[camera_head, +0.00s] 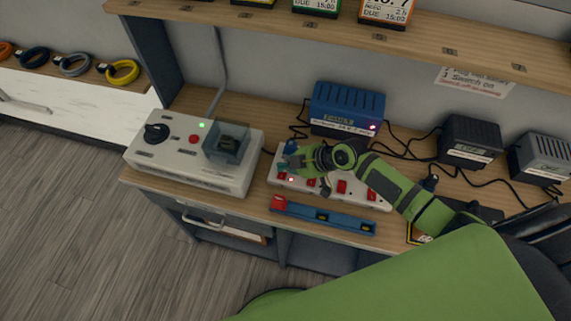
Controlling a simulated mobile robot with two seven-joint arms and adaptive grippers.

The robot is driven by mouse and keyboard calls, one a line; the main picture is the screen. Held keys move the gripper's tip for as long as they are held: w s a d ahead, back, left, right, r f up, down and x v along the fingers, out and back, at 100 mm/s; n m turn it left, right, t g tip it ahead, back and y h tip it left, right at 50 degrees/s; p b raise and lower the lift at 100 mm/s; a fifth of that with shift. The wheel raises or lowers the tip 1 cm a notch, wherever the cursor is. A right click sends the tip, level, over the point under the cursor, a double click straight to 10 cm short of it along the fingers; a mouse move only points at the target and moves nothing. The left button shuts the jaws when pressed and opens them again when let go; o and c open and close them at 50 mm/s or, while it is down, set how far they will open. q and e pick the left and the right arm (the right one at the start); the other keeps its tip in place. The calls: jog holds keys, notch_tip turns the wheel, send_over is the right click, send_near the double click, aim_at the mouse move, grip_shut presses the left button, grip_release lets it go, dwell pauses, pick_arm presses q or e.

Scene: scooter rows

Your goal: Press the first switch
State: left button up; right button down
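A white power strip (357,197) with a row of red switches lies on the wooden bench. A switch (341,187) and another switch (371,194) show clearly right of my gripper. My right gripper (288,166) is over the strip's left end, with its arm reaching in from the right. It partly hides the left switches and sockets there. A small bright spot (291,179) shows on the strip beside the fingers. I cannot tell whether the fingers touch a switch, or whether they are open or shut. My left gripper is out of view.
A white box with a black knob (156,132) stands left of the strip. A blue charger (347,106) is behind it, with dark chargers (468,142) and cables to the right. A blue level-like bar (325,217) lies in front. A shelf (300,25) overhangs the bench.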

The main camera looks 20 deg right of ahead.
jog(key=f+b, duration=0.1)
jog(key=b, duration=0.1)
jog(key=shift+w+d+f+b, duration=0.15)
jog(key=shift+w+f+b, duration=0.05)
jog(key=shift+b, duration=0.1)
jog(key=shift+r+p, duration=0.35)
jog(key=shift+s, duration=0.15)
jog(key=shift+s+a+p, duration=0.4)
jog(key=shift+s+p, duration=0.05)
jog(key=shift+p, duration=0.05)
jog(key=shift+s+a, duration=0.15)
jog(key=shift+s, duration=0.1)
